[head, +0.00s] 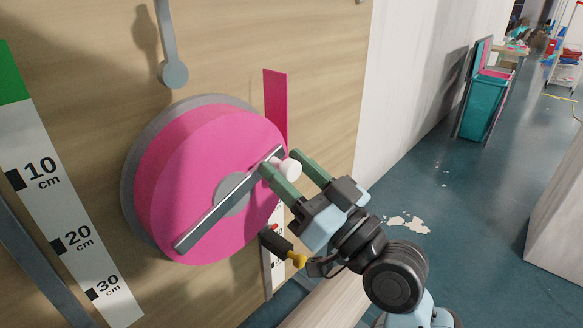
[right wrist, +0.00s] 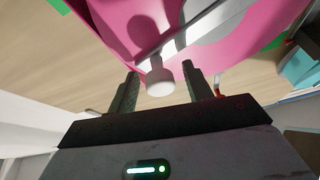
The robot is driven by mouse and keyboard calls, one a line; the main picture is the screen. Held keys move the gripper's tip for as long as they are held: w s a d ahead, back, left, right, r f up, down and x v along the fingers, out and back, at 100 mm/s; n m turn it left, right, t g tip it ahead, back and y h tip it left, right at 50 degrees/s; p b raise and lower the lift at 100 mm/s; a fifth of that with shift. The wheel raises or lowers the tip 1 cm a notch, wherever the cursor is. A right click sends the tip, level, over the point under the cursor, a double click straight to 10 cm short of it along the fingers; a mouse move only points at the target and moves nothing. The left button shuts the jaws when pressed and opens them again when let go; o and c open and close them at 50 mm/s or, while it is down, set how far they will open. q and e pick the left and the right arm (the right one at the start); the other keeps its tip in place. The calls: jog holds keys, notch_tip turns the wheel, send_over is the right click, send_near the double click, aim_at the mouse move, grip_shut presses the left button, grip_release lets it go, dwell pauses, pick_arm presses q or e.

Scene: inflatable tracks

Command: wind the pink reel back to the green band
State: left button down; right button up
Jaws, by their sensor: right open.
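The pink reel (head: 170,185) is mounted on the wooden wall, with a grey crank bar (head: 215,213) across its face. A white knob (head: 291,168) stands out from the bar's upper right end. My right gripper (head: 282,160) is open at the knob. In the right wrist view the knob (right wrist: 160,86) lies between the two spread fingers (right wrist: 160,88), with gaps visible on both sides. The green band (head: 12,75) is at the top of the white centimetre scale (head: 60,205) at the left. My left gripper is out of view.
A pink strip (head: 276,100) rises behind the reel's right side. A grey lever (head: 174,73) hangs above it. A black and yellow fitting (head: 297,260) sits below my right gripper. A teal bin (head: 484,105) stands farther back on open floor.

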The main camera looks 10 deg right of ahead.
grip_shut()
dwell(0.4)
